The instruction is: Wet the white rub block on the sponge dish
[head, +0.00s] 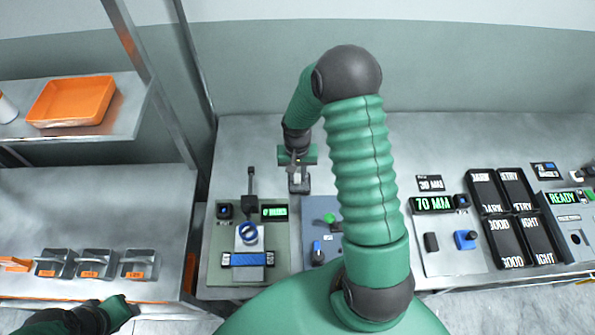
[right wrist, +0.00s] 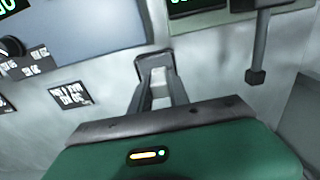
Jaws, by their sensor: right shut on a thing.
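My right gripper (head: 299,181) reaches down at the back of the table, behind the machine panels. In the right wrist view its two fingers (right wrist: 158,88) are shut on a small pale block, seen as a whitish patch between them and taken to be the white rub block (right wrist: 160,91). A small dark-rimmed dish (right wrist: 154,60) lies at the fingertips; it is probably the sponge dish. Whether the block touches it cannot be told. My left gripper (head: 118,312) is at the lower left, and its jaws cannot be made out.
A green-grey machine panel (head: 219,267) with a blue strap and a blue-grey panel (head: 329,255) stand in front of the dish. A 70-marked unit (head: 440,260) and dark labelled sample boxes (head: 515,240) are at the right. Handled metal trays (head: 97,262) are at the left.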

